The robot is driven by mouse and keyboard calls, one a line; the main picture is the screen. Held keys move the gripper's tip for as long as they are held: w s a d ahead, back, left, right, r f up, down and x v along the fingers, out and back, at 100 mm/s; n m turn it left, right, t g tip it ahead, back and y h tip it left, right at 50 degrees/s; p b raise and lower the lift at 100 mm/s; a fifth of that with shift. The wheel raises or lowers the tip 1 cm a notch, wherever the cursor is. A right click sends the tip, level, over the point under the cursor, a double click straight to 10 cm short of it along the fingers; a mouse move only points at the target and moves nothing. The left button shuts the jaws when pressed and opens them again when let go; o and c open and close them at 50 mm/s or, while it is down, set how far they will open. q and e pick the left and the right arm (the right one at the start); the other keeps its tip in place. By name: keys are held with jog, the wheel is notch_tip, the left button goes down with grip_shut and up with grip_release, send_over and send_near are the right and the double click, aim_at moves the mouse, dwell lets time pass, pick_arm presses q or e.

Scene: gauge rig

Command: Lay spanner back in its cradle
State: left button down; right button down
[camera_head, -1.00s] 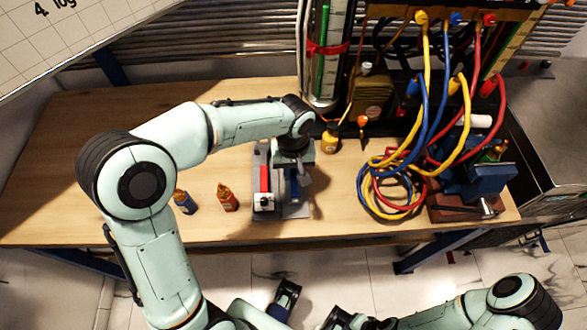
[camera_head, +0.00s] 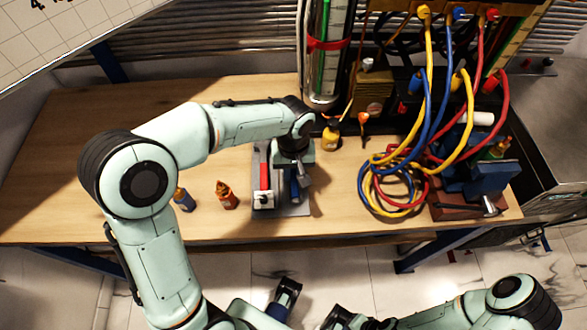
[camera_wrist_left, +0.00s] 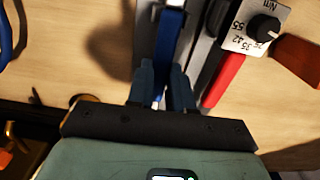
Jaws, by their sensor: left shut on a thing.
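The spanner, with a blue handle (camera_wrist_left: 172,28), runs between the fingers of my left gripper (camera_wrist_left: 161,88) in the left wrist view. The gripper is shut on it. In the head view my left gripper (camera_head: 294,168) points down over the grey cradle plate (camera_head: 290,211), and part of the blue handle (camera_head: 295,189) shows just below it. The handle lies along pale grey parts of the cradle; whether it rests on them I cannot tell. My arm hides the spanner's far end. Dark parts at the bottom of the head view may be my right gripper (camera_head: 340,318); its fingers are unclear.
Beside the handle are a red bar (camera_head: 264,176) and a white dial box (camera_wrist_left: 256,27) marked in Nm. Coiled hoses (camera_head: 392,190) and a blue vise (camera_head: 488,180) are right. The left bench top is clear.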

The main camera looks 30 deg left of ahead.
pick_arm(q)
jog(key=c, duration=0.9)
grip_release()
jog(key=shift+c, duration=0.2)
notch_tip(320, 180, up, 13)
jog(key=p, duration=0.2)
jog(key=shift+r, duration=0.2)
